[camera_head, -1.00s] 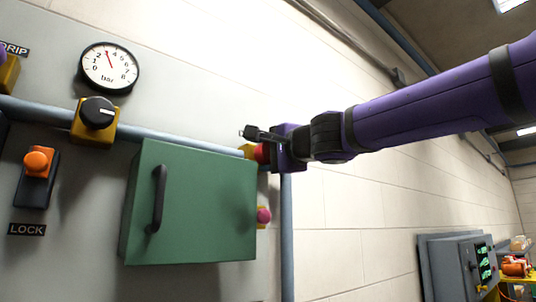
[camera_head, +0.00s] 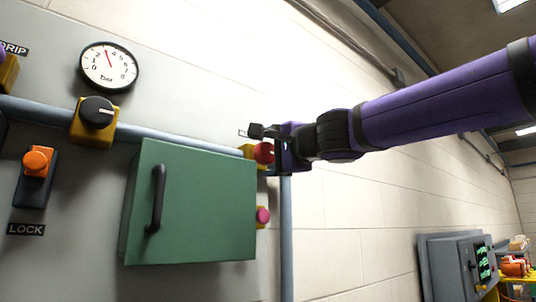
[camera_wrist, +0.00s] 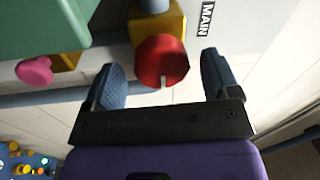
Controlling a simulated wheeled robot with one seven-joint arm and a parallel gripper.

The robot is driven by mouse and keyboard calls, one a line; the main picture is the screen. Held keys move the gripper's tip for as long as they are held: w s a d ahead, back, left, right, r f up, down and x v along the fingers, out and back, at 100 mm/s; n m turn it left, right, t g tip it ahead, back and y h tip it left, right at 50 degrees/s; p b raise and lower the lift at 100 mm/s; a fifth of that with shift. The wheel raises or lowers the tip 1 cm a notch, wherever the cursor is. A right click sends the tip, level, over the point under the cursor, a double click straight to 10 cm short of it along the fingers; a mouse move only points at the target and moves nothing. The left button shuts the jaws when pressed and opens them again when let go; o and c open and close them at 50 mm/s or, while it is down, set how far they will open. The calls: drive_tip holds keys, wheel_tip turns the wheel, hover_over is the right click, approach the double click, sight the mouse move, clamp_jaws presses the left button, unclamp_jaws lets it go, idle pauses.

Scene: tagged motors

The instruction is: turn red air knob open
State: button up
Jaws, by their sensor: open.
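The red air knob (camera_head: 264,153) sits on a yellow valve block (camera_head: 248,151) on the blue-grey pipe, at the upper right corner of the green cabinet. My gripper (camera_head: 268,151) is open. In the wrist view its two fingers (camera_wrist: 164,80) stand left and right of the knob, with gaps on both sides and no clear contact. The head view partly hides the knob behind a finger.
The green cabinet (camera_head: 205,205) with a black handle stands out from the panel just left of the knob. A pink button (camera_head: 263,215) is below it. A black knob (camera_head: 97,112), a gauge (camera_head: 109,67) and an orange switch (camera_head: 37,163) are further left.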

drive_tip(key=v, duration=0.9)
drive_tip(key=shift+s, duration=0.2)
drive_tip(key=shift+d, duration=0.15)
drive_tip(key=s+d+f+n+g+h, duration=0.3)
drive_tip(key=s+d+f, duration=0.2)
drive_tip(key=f, duration=0.8)
drive_tip(key=s+d+f+n+g+h, duration=0.3)
drive_tip(key=s+d+f, duration=0.3)
drive_tip(key=f, duration=0.7)
drive_tip(key=s+d+f+n+g+h, duration=0.3)
drive_tip(key=s+d+f, duration=0.3)
drive_tip(key=d+f, duration=0.3)
wheel_tip(320, 180, down, 4)
drive_tip(key=shift+f+n+g+h, duration=0.1)
drive_tip(key=shift+n+g+h, duration=0.2)
drive_tip(key=shift+g+h, duration=0.6)
drive_tip(key=shift+d, duration=0.15)
